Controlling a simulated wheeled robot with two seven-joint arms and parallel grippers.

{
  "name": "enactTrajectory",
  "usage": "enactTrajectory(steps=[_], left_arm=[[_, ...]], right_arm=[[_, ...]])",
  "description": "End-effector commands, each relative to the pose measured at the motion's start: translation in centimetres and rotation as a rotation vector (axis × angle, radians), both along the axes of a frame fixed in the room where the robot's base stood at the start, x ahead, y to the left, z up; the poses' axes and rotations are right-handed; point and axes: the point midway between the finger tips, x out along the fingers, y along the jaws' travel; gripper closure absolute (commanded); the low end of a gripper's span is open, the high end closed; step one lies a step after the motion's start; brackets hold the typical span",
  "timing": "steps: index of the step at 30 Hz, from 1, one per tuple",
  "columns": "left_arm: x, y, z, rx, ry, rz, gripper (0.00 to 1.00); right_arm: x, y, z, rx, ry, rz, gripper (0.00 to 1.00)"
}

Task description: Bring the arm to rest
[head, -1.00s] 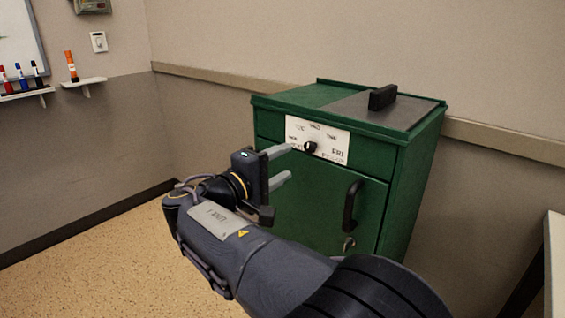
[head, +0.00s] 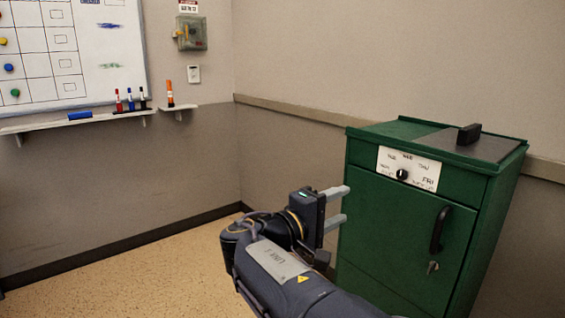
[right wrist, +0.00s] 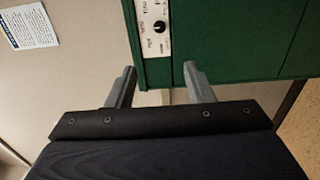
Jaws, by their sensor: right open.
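My right gripper (head: 340,207) is open and empty in the head view, at the left front of a green cabinet (head: 400,235). Its two grey fingers are apart, one above the other, and point right toward the cabinet. In the right wrist view the open fingers (right wrist: 158,82) have nothing between them, and the cabinet (right wrist: 230,40) shows beyond them. I cannot tell whether a finger touches the cabinet. The cabinet's white dial panel (head: 409,169) has a black knob (head: 402,174). My left gripper is in neither view.
The cabinet has a black door handle (head: 439,229) and a black block-like handle (head: 469,134) on top. A whiteboard (head: 105,72), a marker shelf (head: 75,122) and a wall box (head: 191,33) are on the walls at left. Floor (head: 150,270) left of my arm is clear.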

Motion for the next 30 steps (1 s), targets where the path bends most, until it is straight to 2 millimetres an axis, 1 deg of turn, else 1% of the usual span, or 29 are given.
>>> enactTrajectory(steps=[1,11,14,17,20,23,24,26,27,28,29,30], left_arm=[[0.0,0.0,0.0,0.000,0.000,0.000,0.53],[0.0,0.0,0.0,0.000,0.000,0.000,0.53],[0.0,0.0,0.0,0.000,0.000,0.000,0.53],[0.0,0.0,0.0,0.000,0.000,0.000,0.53],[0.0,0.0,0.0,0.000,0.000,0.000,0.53],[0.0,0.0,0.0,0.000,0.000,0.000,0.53],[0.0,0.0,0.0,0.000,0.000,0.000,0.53],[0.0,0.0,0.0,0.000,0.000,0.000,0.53],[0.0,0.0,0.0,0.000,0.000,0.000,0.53],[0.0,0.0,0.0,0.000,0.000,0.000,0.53],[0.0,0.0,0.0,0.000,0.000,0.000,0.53],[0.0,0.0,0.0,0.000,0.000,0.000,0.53]], right_arm=[[0.0,0.0,0.0,0.000,0.000,0.000,0.53],[-0.1,-4.2,-3.2,0.125,0.104,-0.041,0.53],[-0.4,-5.9,-4.6,0.184,0.148,-0.056,0.53],[-1.0,-8.0,-6.5,0.266,0.203,-0.079,0.53],[-2.0,-10.5,-8.9,0.377,0.270,-0.103,0.53],[-4.0,-13.1,-11.8,0.526,0.345,-0.132,0.53],[-5.2,-14.2,-13.1,0.606,0.379,-0.147,0.53],[-7.5,-15.7,-15.3,0.749,0.428,-0.166,0.53],[-9.4,-16.5,-16.7,0.858,0.454,-0.178,0.53],[-10.9,-16.9,-17.7,0.944,0.471,-0.184,0.53],[-12.6,-17.1,-18.6,1.030,0.483,-0.190,0.53],[-14.7,-17.2,-19.4,1.142,0.489,-0.193,0.53]])
